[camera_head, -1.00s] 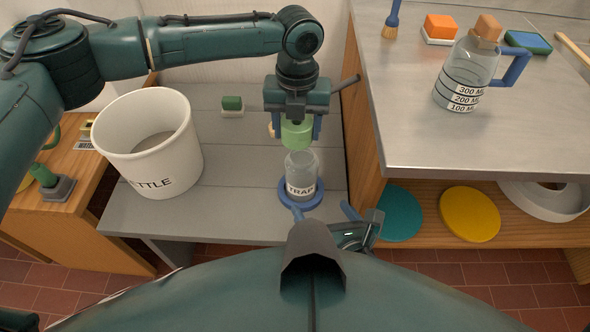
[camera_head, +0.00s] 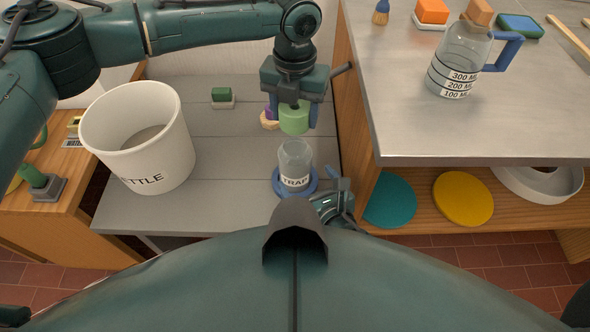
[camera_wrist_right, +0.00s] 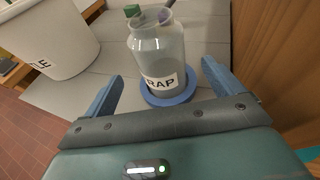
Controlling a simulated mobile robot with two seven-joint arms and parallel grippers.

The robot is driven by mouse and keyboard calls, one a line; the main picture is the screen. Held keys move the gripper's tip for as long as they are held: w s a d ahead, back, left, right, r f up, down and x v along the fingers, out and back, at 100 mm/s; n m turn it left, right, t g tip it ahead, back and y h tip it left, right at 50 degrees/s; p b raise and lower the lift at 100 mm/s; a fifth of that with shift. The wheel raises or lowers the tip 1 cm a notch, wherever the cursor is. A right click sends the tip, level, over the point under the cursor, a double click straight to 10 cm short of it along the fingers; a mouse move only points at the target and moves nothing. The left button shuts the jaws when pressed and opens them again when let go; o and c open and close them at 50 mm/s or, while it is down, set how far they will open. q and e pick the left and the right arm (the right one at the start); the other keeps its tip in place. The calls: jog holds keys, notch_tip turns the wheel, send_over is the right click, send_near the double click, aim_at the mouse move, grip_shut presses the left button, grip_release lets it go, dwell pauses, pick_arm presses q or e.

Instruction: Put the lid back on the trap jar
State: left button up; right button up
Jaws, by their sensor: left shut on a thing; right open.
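The trap jar (camera_head: 295,160) is clear glass with a TRAP label. It stands upright and open on a round blue base (camera_head: 312,184) and shows in the right wrist view (camera_wrist_right: 157,50). My left gripper (camera_head: 294,112) is shut on the green lid (camera_head: 294,121), holding it above and behind the jar, apart from it. My right gripper (camera_head: 335,192) is low at the jar's near right side. In the right wrist view its blue fingers (camera_wrist_right: 162,70) are open and spread either side of the jar, apart from the glass.
A white bucket (camera_head: 170,165) stands left of the jar. A green-topped block (camera_head: 222,97) and a purple and tan object (camera_head: 269,120) lie behind. The raised metal counter (camera_head: 450,130) on the right carries a measuring jug (camera_head: 459,62). The grey bench (camera_head: 220,205) between bucket and jar is clear.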

jog(key=x, duration=0.8)
jog(key=shift+a, duration=0.1)
jog(key=shift+c, duration=0.2)
jog(key=c, duration=1.4)
pick_arm(q)
send_over(295, 139)
jog(key=s, duration=0.3)
jog(key=shift+w+f, duration=0.1)
jog(key=shift+f, duration=2.4)
jog(key=shift+f, duration=0.9)
jog(key=shift+f, duration=0.5)
pick_arm(e)
jog(key=c, duration=0.5)
pick_arm(q)
jog(key=m, duration=0.6)
jog(key=shift+m, duration=0.4)
pick_arm(e)
jog(key=shift+c, duration=0.2)
